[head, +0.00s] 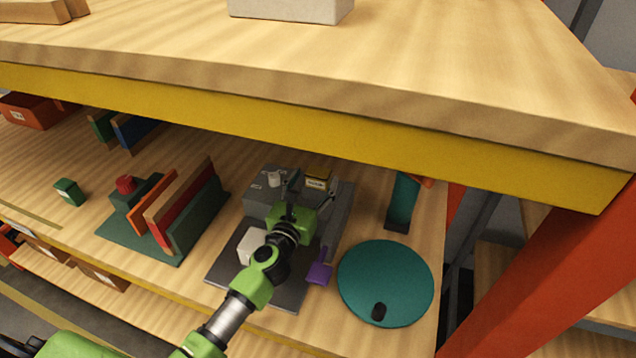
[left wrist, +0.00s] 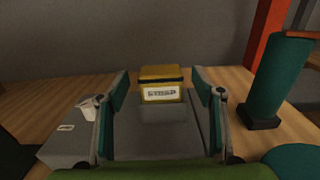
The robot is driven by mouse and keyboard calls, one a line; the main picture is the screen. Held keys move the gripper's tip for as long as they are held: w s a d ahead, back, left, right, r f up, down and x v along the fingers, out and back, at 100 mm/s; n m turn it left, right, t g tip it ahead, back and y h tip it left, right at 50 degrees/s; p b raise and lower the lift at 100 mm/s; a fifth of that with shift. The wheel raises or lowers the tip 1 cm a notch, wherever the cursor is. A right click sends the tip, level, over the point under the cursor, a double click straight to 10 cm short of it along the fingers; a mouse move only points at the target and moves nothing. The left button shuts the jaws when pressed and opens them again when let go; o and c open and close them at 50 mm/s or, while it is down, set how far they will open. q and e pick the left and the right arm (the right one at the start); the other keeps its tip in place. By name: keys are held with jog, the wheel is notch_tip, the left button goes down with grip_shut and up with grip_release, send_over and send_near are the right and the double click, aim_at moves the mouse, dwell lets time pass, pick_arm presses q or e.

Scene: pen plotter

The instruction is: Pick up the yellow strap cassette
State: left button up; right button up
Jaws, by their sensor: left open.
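The yellow strap cassette (head: 317,183) is a small yellow box with a dark band and a white label. It stands on the grey machine (head: 258,207) on the lower shelf. In the left wrist view the cassette (left wrist: 161,76) is upright, label facing me, ahead between the two fingers. My left gripper (head: 313,190) reaches in over the machine, open and empty, one finger on each side of the line to the cassette. The fingers show no contact with it in the left wrist view (left wrist: 163,95). My right gripper is not in view.
The upper wooden shelf with a yellow edge (head: 300,122) overhangs the scene. A teal disc (head: 386,280) and teal cylinder (head: 403,200) stand to the right. A purple part (head: 319,273) and white block (head: 250,245) lie near my arm. Panels in a green rack (head: 197,225) stand left.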

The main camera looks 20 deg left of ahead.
aim_at(316, 179)
pick_arm(q)
jog(key=w, duration=0.3)
jog(key=shift+w+d+f, duration=0.1)
jog(key=shift+w+f, duration=0.15)
jog(key=shift+w, duration=0.1)
jog(key=shift+s, duration=0.1)
jog(key=shift+c, duration=0.3)
jog(key=c, duration=1.2)
